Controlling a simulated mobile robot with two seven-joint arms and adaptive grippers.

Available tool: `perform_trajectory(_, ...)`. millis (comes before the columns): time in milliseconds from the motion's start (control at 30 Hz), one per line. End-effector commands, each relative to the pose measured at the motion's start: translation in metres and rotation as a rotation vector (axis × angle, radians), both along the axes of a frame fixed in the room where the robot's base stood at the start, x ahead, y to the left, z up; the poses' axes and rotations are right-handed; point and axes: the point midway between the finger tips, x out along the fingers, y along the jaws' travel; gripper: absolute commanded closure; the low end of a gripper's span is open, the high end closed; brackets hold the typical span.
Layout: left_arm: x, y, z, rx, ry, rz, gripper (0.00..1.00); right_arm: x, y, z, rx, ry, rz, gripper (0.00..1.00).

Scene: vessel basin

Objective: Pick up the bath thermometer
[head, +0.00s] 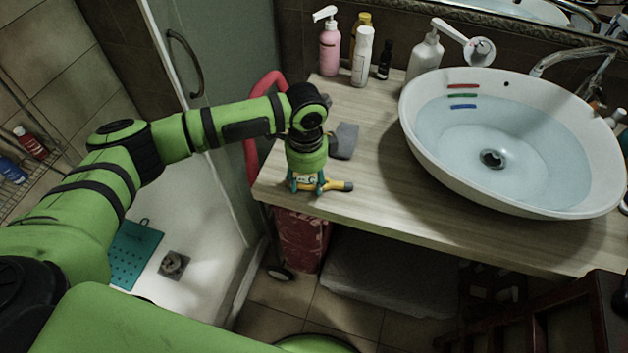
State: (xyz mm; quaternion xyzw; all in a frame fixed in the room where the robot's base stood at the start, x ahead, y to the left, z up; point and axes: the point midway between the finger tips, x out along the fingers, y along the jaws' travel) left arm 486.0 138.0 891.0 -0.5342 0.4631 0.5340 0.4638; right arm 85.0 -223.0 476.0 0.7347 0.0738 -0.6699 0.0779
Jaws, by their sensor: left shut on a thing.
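The bath thermometer (336,186) looks like a small yellow piece with a grey end, near the left front part of the wooden counter (385,205). My left gripper (306,187) points down over it, its teal fingers shut around its left part. The fingers hide much of the thermometer, so its full shape does not show. I cannot tell if it touches the counter. My right gripper is out of view.
A white basin (415,140) holding water fills the counter's right side. A grey block (346,141) lies behind my gripper. A pink pump bottle (329,48), a white bottle (362,58) and other bottles stand at the back. The front strip is clear.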

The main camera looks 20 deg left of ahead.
Motion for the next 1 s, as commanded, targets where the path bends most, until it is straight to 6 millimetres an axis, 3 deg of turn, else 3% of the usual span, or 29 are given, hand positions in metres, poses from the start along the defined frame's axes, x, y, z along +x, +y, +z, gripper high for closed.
perform_trajectory(333, 0.001, -0.001, 0.006, -0.002, -0.001, 0.0, 0.83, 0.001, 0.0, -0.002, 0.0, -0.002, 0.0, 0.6)
perform_trajectory(567, 0.002, -0.001, 0.039, -0.003, -0.006, -0.001, 0.83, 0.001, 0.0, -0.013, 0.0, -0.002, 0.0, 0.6)
perform_trajectory(1000, -0.023, -0.092, 0.095, -0.003, -0.002, -0.004, 0.83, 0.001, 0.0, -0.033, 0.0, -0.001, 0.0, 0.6)
